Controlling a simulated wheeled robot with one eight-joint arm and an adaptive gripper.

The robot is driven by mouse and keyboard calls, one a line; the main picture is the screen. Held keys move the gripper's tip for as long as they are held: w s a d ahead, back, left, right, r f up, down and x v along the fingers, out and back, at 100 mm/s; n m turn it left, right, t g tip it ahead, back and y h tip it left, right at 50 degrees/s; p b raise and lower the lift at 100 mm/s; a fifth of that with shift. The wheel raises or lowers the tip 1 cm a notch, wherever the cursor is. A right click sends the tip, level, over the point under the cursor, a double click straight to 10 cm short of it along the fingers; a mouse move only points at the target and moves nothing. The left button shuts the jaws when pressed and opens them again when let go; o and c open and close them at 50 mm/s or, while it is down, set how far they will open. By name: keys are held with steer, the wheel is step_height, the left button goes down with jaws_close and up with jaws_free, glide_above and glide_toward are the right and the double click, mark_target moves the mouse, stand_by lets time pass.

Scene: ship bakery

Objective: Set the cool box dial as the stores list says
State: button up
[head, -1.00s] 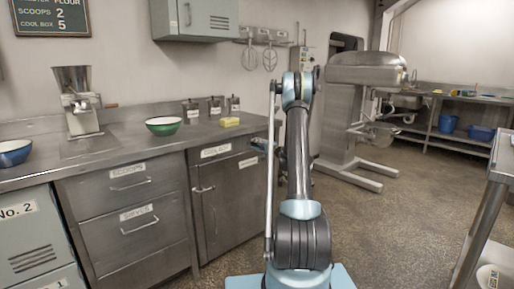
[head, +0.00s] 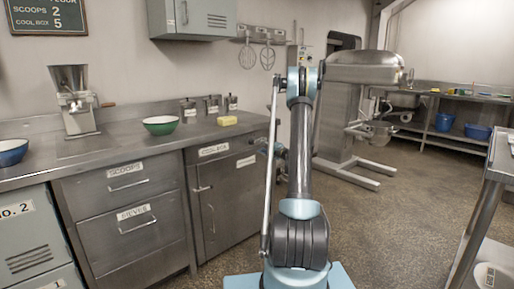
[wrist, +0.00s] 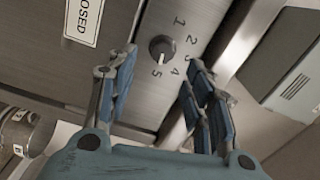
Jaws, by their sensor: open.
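The stores list (head: 47,17) on the wall reads "SCOOPS 2" and "COOL BOX 5"; its top is cut off. The cool box (head: 228,195) is the steel cabinet under the counter, with its door shut. In the wrist view its round dial (wrist: 162,48) has numbers 1 to 5 around it. A pale mark on the dial points down, close to the 5. My gripper (wrist: 155,82) is open and empty, its fingers either side below the dial and apart from it. In the head view my gripper (head: 264,146) is partly hidden behind my arm, by the cabinet's right side.
A sign ending "OSED" (wrist: 84,20) is left of the dial. On the counter stand a green bowl (head: 160,126), a yellow block (head: 227,121), canisters and a grinder (head: 76,103). A steel mixer (head: 345,110) stands behind my arm. A table (head: 490,180) edges the right; open floor lies between.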

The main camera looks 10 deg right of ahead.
steer(key=v, duration=0.5)
steer(key=shift+s+d, duration=0.1)
